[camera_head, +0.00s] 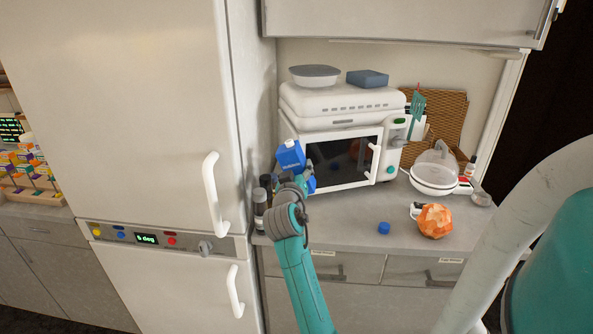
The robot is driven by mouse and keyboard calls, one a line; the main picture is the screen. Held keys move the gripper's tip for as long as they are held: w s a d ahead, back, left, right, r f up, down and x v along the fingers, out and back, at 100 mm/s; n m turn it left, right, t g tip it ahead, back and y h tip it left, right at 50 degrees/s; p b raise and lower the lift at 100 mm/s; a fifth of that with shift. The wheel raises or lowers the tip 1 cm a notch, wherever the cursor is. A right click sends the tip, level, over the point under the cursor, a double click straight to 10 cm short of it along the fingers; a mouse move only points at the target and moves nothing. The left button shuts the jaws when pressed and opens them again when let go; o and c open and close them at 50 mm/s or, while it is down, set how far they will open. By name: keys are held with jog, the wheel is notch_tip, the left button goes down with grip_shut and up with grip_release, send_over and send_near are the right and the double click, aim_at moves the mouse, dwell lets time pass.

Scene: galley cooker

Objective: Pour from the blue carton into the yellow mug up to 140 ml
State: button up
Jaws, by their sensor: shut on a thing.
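The blue carton (291,155) is in front of the left side of the microwave, above the counter. It looks slightly tilted, and its middle is partly hidden by my gripper. My gripper (299,181) is shut on the carton, at the end of my teal arm, which reaches up from the bottom. I see no yellow mug in this view. Whether anything is flowing from the carton cannot be told.
A white microwave (391,158) stands on the counter behind the carton. Dark-topped bottles (260,202) stand close left, beside the tall fridge (130,120).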

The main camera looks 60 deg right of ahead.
aim_at(313, 189)
jog(key=shift+s+d+n, duration=0.3)
jog(key=shift+s+n, duration=0.5)
jog(key=shift+n, duration=0.4)
jog(key=shift+f, duration=0.1)
jog(key=shift+s+d+f+n, duration=0.3)
jog(key=shift+s+f+n, duration=0.45)
jog(key=shift+n, duration=0.45)
jog(key=shift+s+d+f+n, duration=0.15)
jog(key=shift+s+f+n, duration=0.2)
jog(key=shift+f+n, duration=0.25)
jog(key=shift+s+d+f+n, duration=0.1)
jog(key=shift+s+f+n, duration=0.2)
jog(key=shift+f+n, duration=0.3)
